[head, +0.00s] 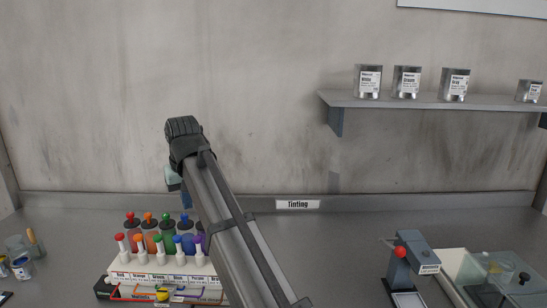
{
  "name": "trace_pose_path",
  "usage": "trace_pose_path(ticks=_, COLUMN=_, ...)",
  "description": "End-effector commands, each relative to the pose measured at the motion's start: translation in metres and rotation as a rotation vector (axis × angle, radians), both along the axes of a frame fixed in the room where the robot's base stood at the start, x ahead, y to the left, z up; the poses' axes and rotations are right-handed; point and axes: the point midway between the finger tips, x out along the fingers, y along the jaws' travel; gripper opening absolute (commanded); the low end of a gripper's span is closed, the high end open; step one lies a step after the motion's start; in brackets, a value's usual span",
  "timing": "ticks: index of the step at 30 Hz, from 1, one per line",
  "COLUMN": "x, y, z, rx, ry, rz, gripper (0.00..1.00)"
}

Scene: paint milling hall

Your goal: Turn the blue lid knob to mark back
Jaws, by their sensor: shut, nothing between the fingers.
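The rack (160,282) at lower left carries a back row of coloured canisters with black lids and coloured knobs. The blue lid knob (184,217) is toward the right of that row, beside the green one. Its pointing direction and any marks are too small to read. My gripper (186,203) hangs below the bent wrist, shut and empty, just above or behind the blue knob. The picture does not settle whether they touch. My forearm covers the right end of the rack, and the wrist partly hides the gripper.
A front row of white bottles with coloured tops, including a blue one (177,240), stands close before the canisters. A red-knobbed device (400,265) and a glass-covered box (500,280) stand at right. The middle bench is clear.

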Motion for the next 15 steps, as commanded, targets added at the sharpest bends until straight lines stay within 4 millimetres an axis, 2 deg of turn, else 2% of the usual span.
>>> trace_pose_path(ticks=4, x=0.000, y=0.000, z=0.012, rx=0.000, ry=0.000, rz=0.000, gripper=0.00)
trace_pose_path(ticks=15, x=0.001, y=0.003, z=0.018, rx=0.000, ry=0.000, rz=0.001, gripper=0.00)
